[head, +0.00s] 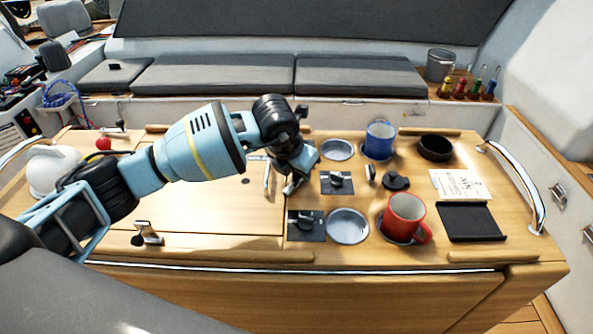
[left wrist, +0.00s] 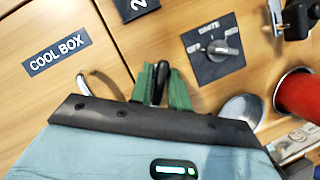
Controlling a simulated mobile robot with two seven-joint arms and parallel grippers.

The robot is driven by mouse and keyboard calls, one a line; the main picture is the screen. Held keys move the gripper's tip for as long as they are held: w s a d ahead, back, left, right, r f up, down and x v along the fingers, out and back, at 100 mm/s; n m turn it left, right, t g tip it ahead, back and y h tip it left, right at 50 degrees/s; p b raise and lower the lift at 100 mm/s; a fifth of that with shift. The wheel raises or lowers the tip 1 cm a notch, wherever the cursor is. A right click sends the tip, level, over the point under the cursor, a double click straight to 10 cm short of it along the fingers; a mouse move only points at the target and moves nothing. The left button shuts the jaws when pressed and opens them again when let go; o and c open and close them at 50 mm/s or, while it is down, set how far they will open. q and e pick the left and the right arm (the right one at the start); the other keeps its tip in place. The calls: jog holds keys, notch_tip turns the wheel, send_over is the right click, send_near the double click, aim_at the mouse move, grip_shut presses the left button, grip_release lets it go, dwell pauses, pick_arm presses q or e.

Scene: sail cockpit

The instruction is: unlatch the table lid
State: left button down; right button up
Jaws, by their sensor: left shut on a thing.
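The wooden table lid (head: 215,208) fills the left part of the table top; in the left wrist view a "COOL BOX" label (left wrist: 57,54) is on the wood. A curved silver handle (head: 267,172) stands beside my gripper; a pale curved handle (left wrist: 103,85) shows left of the fingers in the wrist view. My left gripper (head: 292,186) reaches down at the lid's right edge. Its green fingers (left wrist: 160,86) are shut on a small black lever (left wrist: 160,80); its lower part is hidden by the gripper. A silver and black fitting (head: 147,234) sits at the front edge. My right gripper is out of view.
Black knob panels (head: 336,182) (head: 305,225) lie just right of the gripper. A red mug (head: 404,217), a blue mug (head: 380,138) and a black tray (head: 470,222) stand further right. A white kettle-like object (head: 52,169) is at left, and a silver rail (head: 520,180) at right.

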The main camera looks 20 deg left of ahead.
pick_arm(q)
jog(key=n+y, duration=0.1)
jog(key=n, duration=0.1)
jog(key=shift+n, duration=0.4)
jog(key=shift+n+y, duration=0.9)
jog(key=shift+n, duration=1.3)
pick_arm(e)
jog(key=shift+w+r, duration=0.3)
pick_arm(q)
jog(key=c, duration=1.5)
grip_release()
jog(key=shift+o, duration=0.2)
jog(key=shift+r, duration=0.1)
jog(key=shift+s+r, duration=0.1)
jog(key=shift+r, duration=0.25)
jog(key=v, duration=0.6)
jog(key=shift+s+r, duration=0.25)
jog(key=shift+r, duration=0.15)
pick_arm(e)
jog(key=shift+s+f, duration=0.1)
